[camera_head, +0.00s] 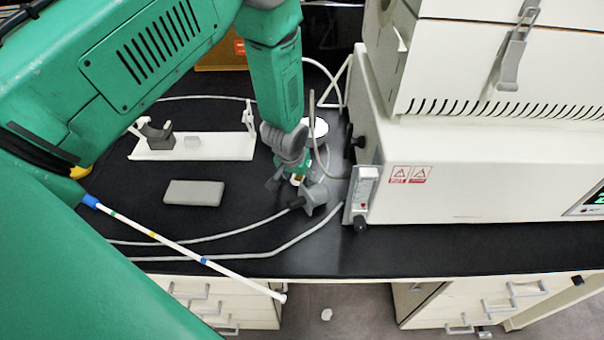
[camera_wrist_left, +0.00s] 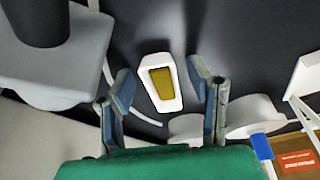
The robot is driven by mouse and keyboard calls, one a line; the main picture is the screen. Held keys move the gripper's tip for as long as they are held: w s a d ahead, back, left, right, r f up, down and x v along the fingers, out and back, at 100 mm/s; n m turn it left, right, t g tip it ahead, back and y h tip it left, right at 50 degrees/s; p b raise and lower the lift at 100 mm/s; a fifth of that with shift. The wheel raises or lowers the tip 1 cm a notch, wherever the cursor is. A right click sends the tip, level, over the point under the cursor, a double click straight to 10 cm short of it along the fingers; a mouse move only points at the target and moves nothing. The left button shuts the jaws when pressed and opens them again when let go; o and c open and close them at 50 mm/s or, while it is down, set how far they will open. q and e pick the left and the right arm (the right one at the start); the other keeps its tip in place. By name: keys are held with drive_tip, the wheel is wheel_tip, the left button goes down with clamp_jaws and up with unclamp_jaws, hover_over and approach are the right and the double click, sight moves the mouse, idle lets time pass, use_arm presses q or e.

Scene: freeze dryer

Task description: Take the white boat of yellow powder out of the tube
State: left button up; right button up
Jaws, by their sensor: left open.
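The white boat (camera_wrist_left: 172,104) holds yellow powder (camera_wrist_left: 161,81). In the left wrist view it appears to lie on the black bench, not visibly inside a tube. In the head view only a small bit of it (camera_head: 297,178) shows under my left gripper (camera_head: 290,175). In the left wrist view my left gripper (camera_wrist_left: 163,90) has its fingers spread apart, one on each side of the boat, with gaps showing on both sides. I cannot tell the exact height between fingertips and boat. No tube can be clearly made out. My right gripper is not in view.
A grey fitting (camera_head: 317,197) stands close by the boat, beside the large white machine (camera_head: 470,170). A white stand (camera_head: 215,148) and a flat grey block (camera_head: 193,192) are on the bench to the left. Cables cross the bench. A banded white rod (camera_head: 180,246) crosses the front.

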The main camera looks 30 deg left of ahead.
sight(244, 223)
use_arm(q)
drive_tip(key=c, duration=0.9)
drive_tip(key=shift+c, duration=0.2)
drive_tip(key=shift+r, duration=0.1)
drive_tip(key=shift+r, duration=0.2)
drive_tip(key=shift+s+a+p, duration=0.4)
drive_tip(key=shift+s+a, duration=0.5)
drive_tip(key=shift+a, duration=0.55)
drive_tip(key=shift+s+a+p, duration=0.45)
drive_tip(key=shift+s+a, duration=0.4)
drive_tip(key=shift+a, duration=0.55)
drive_tip(key=shift+s+a+p, duration=0.4)
drive_tip(key=shift+s+a, duration=0.5)
drive_tip(key=shift+a, duration=0.55)
drive_tip(key=s+d+p, duration=0.1)
drive_tip(key=s, duration=0.3)
drive_tip(key=s+d+p, duration=0.1)
drive_tip(key=s+d, duration=0.1)
drive_tip(key=s, duration=0.2)
drive_tip(key=s+d+p, duration=0.1)
drive_tip(key=s, duration=0.3)
drive_tip(key=shift+d, duration=0.15)
drive_tip(key=shift+s+d, duration=0.25)
drive_tip(key=shift+s, duration=0.55)
drive_tip(key=shift+p, duration=0.35)
